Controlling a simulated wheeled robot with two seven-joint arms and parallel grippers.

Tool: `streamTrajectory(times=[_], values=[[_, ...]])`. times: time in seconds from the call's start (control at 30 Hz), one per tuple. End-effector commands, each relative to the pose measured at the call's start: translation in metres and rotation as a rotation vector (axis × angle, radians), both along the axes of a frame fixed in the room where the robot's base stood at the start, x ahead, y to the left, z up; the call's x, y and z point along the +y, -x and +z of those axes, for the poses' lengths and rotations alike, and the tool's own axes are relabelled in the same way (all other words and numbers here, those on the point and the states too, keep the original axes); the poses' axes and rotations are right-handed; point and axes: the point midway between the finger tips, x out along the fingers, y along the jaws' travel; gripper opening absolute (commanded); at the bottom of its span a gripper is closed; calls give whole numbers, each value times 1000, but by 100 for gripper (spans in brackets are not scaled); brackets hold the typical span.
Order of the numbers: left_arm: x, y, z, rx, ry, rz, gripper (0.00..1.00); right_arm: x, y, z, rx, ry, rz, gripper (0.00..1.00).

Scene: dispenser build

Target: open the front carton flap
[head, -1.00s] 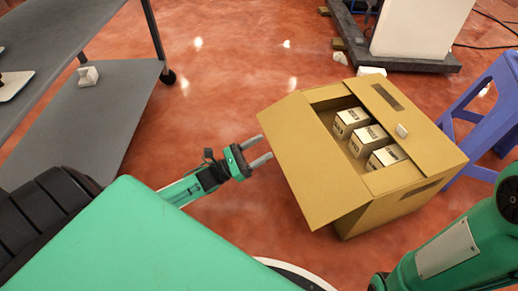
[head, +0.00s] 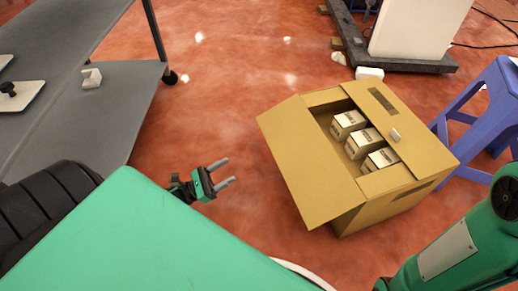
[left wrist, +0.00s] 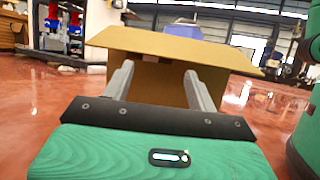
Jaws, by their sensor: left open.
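A brown carton (head: 395,208) stands on the floor right of centre in the head view, with its top open. Its front flap (head: 309,160) is folded outward and slants down toward my left gripper. Several small white printed boxes (head: 363,142) sit inside. In the left wrist view the flap (left wrist: 185,44) spans the space ahead, above and beyond my fingers, with the carton wall below it. My left gripper (head: 223,174) is open and empty, left of the flap and apart from it; its two fingers also show in the left wrist view (left wrist: 160,92). My right gripper is out of view.
A grey shelf cart (head: 70,115) stands at the left. A blue stool (head: 480,118) is close to the carton's right side. A white cabinet on a dark base (head: 400,62) is at the back. The floor between cart and carton is clear.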

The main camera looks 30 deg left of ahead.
Motion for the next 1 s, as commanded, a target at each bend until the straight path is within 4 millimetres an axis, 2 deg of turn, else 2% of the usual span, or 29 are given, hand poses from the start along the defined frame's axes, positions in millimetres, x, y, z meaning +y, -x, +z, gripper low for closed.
streamTrajectory(times=[0.33, 0.47, 0.63, 0.8, 1.0], values=[[3, 5, -3, 0, 0, 0, 58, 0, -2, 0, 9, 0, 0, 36], [0, 0, -4, 8, -8, -4, 35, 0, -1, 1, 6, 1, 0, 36], [-20, -32, -19, 76, -68, -26, 1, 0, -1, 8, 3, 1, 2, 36], [-42, -69, -40, 172, -138, -40, 0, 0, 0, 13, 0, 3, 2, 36], [-54, -90, -53, 231, -177, -40, 0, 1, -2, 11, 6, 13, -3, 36]])
